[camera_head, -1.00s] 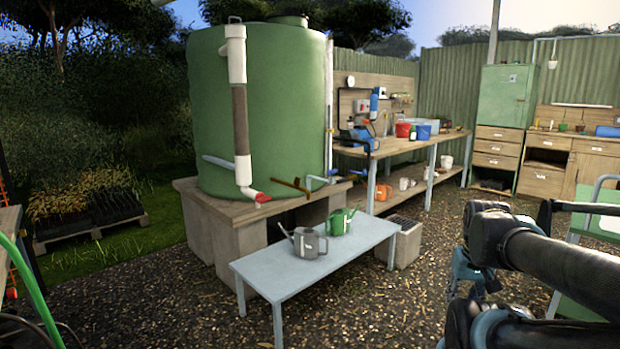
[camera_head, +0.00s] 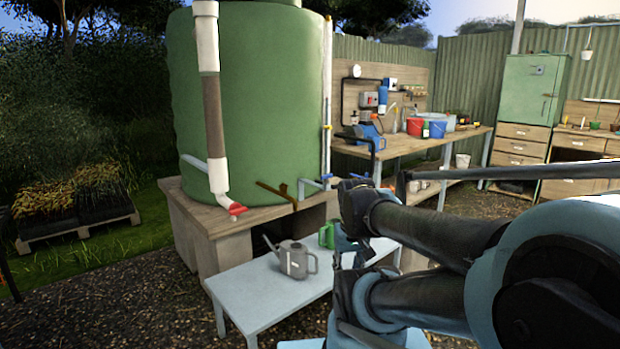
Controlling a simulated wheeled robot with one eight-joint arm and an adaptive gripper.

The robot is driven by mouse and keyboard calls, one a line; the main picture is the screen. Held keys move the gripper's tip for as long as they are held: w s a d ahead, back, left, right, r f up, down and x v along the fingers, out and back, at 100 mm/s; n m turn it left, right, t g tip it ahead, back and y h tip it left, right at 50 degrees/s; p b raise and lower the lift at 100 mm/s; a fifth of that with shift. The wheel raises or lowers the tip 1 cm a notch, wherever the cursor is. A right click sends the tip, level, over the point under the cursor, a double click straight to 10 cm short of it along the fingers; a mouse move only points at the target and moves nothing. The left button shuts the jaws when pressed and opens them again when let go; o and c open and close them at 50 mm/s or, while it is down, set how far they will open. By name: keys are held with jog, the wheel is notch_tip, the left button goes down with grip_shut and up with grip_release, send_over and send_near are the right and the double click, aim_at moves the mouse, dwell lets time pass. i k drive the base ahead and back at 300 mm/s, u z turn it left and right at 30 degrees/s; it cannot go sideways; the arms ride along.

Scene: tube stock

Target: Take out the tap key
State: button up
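I cannot make out a tap key in this view. A set of wooden drawers (camera_head: 519,146) stands under the green cabinet at the back right, and the drawers look shut. A second wooden drawer unit (camera_head: 588,144) is at the right edge, partly cut off and partly hidden by my arm. My arm (camera_head: 430,235) reaches in from the right and covers part of the low table. I cannot clearly pick out my gripper's fingers among the dark and blue arm parts, nor whether anything is held.
A green tank (camera_head: 255,110) stands on a wood-topped base (camera_head: 190,205). A low grey table (camera_head: 240,298) bears a grey watering can (camera_head: 295,262) and a green one (camera_head: 326,236). Behind is a workbench (camera_head: 425,146) with buckets. The green cabinet (camera_head: 533,90) is beyond. Gravel is clear at the front left.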

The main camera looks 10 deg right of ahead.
aim_at(327, 177)
jog(key=z, duration=0.25)
jog(key=i, duration=0.95)
jog(key=z, duration=0.35)
